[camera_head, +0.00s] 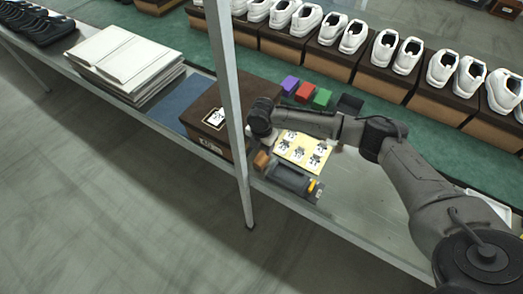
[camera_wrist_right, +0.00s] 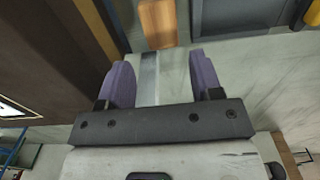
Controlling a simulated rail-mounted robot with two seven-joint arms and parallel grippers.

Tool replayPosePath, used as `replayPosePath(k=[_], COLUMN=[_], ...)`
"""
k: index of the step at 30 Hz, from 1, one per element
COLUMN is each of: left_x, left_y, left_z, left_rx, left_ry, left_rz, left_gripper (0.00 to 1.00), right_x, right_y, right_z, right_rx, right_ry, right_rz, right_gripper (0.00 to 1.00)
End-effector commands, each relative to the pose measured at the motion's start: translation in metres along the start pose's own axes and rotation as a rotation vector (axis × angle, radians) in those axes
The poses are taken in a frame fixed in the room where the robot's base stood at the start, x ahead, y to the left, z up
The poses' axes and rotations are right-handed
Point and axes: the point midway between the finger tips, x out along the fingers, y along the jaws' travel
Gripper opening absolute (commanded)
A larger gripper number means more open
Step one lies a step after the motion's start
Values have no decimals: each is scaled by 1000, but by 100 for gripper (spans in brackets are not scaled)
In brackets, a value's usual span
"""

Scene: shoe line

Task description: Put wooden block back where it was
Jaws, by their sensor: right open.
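The wooden block (camera_head: 261,160), small and orange-brown, lies on the shelf between the brown shoe box and a dark grey device. In the right wrist view the wooden block (camera_wrist_right: 158,22) shows at the top, beyond the fingertips and apart from them. My right gripper (camera_wrist_right: 162,75) is open, with its two purple fingers spread and nothing between them. In the head view its wrist hangs above and near the block, and the fingers are hard to make out. My left gripper is not in view.
The brown shoe box (camera_head: 214,115) stands close left of the block. The dark grey device (camera_head: 292,182) and a yellow label sheet (camera_head: 302,150) lie to the right. Purple (camera_head: 290,85), red (camera_head: 304,91) and green (camera_head: 322,98) blocks sit behind. A metal post (camera_head: 232,110) stands in front.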

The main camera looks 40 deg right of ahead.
Motion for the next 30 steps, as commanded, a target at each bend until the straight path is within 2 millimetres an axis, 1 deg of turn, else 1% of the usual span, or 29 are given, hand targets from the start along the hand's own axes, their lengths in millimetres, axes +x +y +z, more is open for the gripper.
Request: replayPosePath(k=[1,3,9,30], left_x=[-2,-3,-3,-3], left_y=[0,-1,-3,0], left_z=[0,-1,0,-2], left_rx=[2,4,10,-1], left_ry=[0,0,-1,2], left_rz=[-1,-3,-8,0], left_gripper=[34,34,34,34], right_x=[-6,-11,-18,-18], right_y=[0,0,0,0], right_z=[0,0,0,0], right_rx=[0,0,0,0], right_ry=[0,0,0,0], right_rz=[0,0,-1,-1], right_gripper=[59,59,59,59])
